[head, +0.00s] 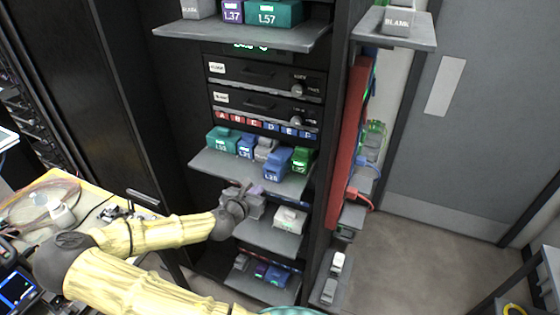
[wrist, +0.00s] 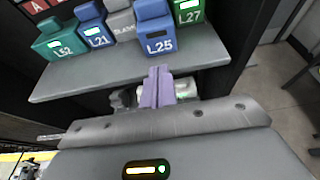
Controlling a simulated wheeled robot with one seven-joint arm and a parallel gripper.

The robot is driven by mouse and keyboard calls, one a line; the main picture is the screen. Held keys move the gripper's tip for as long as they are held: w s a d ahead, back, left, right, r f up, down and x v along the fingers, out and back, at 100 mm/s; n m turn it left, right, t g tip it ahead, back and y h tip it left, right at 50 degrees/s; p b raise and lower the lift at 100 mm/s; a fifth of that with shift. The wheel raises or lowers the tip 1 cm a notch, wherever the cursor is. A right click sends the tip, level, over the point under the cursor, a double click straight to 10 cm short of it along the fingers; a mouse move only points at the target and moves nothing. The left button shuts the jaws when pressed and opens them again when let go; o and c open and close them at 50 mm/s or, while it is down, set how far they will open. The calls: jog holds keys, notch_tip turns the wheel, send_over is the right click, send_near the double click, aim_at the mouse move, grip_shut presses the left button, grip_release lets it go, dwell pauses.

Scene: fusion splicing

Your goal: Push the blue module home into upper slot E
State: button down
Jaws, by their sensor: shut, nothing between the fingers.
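The blue module L25 (head: 277,165) sits on the upper shelf and sticks out further toward the front than the modules beside it. It also shows in the wrist view (wrist: 155,36), upright, with its label facing me. The letter strip above has a blue E tag (head: 289,131); the slot behind the module is hidden. My gripper (head: 258,191) is at the shelf's front edge, in front of and lower than L25. In the wrist view its purple fingers (wrist: 158,86) are together, empty, and point toward L25 with a gap between.
Teal L52 (wrist: 60,42), blue L21 (wrist: 95,30), a grey blank (wrist: 122,24) and green L27 (wrist: 189,12) share the upper shelf (head: 215,168). A lower shelf (head: 268,238) holds a pale module (head: 290,219). A red panel (head: 346,150) stands to the right.

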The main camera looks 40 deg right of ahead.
aim_at(276, 165)
jog(key=shift+w+d+f+b, duration=0.2)
jog(key=shift+w+d, duration=0.7)
jog(key=shift+d, duration=1.3)
jog(key=shift+w+d+f+b, duration=0.25)
jog(key=shift+w+d, duration=0.7)
jog(key=shift+d, duration=1.3)
jog(key=shift+w+d+f+b, duration=0.2)
jog(key=shift+w+d, duration=0.7)
jog(key=shift+d, duration=1.3)
jog(key=shift+s+a, duration=0.5)
jog(key=shift+a, duration=0.75)
jog(key=shift+s+a, duration=0.55)
jog(key=shift+a, duration=0.75)
jog(key=shift+s+a, duration=0.5)
jog(key=shift+a, duration=0.75)
jog(key=shift+w, duration=0.1)
